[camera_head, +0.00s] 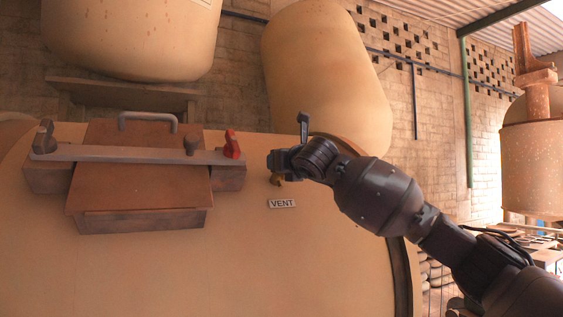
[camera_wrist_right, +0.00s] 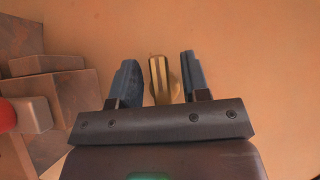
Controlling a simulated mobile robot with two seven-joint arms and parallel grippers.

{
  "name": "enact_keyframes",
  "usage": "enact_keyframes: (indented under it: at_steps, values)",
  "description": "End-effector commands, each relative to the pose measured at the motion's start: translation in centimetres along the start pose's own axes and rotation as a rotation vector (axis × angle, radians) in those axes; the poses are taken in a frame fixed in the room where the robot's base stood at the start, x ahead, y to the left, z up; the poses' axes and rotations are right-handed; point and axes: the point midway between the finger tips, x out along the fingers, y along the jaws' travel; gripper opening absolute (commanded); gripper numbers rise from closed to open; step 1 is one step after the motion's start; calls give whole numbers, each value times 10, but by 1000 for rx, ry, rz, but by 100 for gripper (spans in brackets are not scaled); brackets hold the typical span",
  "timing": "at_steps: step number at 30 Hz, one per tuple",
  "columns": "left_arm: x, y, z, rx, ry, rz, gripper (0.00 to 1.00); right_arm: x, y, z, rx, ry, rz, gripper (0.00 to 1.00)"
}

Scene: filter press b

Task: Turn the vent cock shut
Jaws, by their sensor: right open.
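The vent cock is a small brass fitting (camera_head: 277,180) on the tan vessel wall, just above the white VENT label (camera_head: 282,203) in the head view. In the right wrist view its brass handle (camera_wrist_right: 159,80) stands between my two blue-grey fingers, with a gap on each side. My right gripper (camera_wrist_right: 155,78) is open around the handle and its fingers do not appear to touch it. In the head view my right gripper (camera_head: 275,165) comes in from the right and partly covers the cock. My left gripper is not in view.
Left of the cock is a rusty box with a lid (camera_head: 138,200), a grey crossbar (camera_head: 120,154), a handle (camera_head: 148,117) and a red knob (camera_head: 231,145). The tan surface (camera_head: 300,260) below the label is clear.

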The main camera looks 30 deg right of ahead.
Motion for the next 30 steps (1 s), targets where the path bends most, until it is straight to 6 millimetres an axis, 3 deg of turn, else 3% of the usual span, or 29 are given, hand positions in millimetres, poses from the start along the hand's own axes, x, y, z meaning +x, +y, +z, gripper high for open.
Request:
enact_keyframes:
  at_steps: [6, 14, 30]
  values:
    - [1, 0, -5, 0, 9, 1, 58, 0, 0, 0, 0, 0, 0, 41]
    - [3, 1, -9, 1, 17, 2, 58, 0, 0, 0, 0, 0, 0, 1]
    - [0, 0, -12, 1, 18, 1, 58, 0, 1, 0, -83, 1, 77, 0]
